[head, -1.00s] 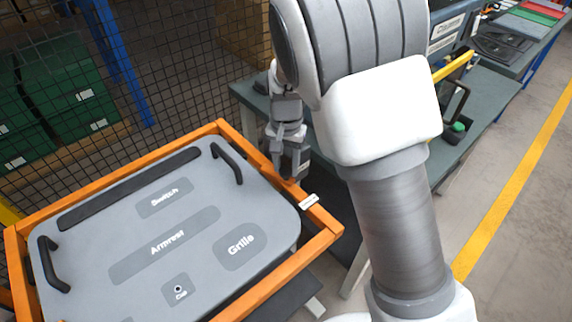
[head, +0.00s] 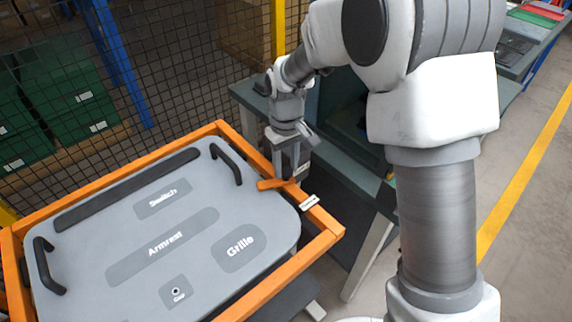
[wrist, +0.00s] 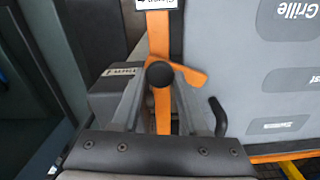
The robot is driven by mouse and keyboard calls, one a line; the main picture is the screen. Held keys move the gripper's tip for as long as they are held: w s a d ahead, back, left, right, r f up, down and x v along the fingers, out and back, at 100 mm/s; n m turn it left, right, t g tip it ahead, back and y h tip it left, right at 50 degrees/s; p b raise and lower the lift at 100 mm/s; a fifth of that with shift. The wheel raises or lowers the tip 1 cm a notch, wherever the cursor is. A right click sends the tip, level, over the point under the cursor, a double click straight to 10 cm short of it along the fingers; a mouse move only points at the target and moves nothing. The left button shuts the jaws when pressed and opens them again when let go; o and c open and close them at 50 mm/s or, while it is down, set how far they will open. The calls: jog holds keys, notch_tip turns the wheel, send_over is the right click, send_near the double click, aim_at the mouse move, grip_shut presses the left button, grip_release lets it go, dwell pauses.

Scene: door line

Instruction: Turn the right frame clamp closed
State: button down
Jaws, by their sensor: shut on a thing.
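The right frame clamp is an orange lever (head: 268,184) on the right rail of the orange frame (head: 322,218). Its end reaches inward over the corner of the grey panel (head: 200,225). My gripper (head: 291,176) points down over the clamp from above, shut on it. In the wrist view the lever (wrist: 190,74) sticks out to the right of the rail, beside a round black knob (wrist: 160,74) between my fingertips. The fingers hide part of the clamp, so the exact grip is unclear.
A small white label (head: 309,201) sits on the rail beside the clamp. The panel has black handles (head: 229,160) near the lever. A grey-green workbench (head: 345,165) stands behind and right of the frame, and a black mesh fence (head: 190,60) behind it.

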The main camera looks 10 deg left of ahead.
aim_at(286, 170)
jog(key=shift+r+n, duration=0.1)
jog(key=shift+n, duration=0.6)
jog(key=shift+c, duration=2.2)
grip_release()
notch_tip(286, 170, up, 17)
jog(key=p, duration=0.1)
jog(key=shift+r, duration=0.2)
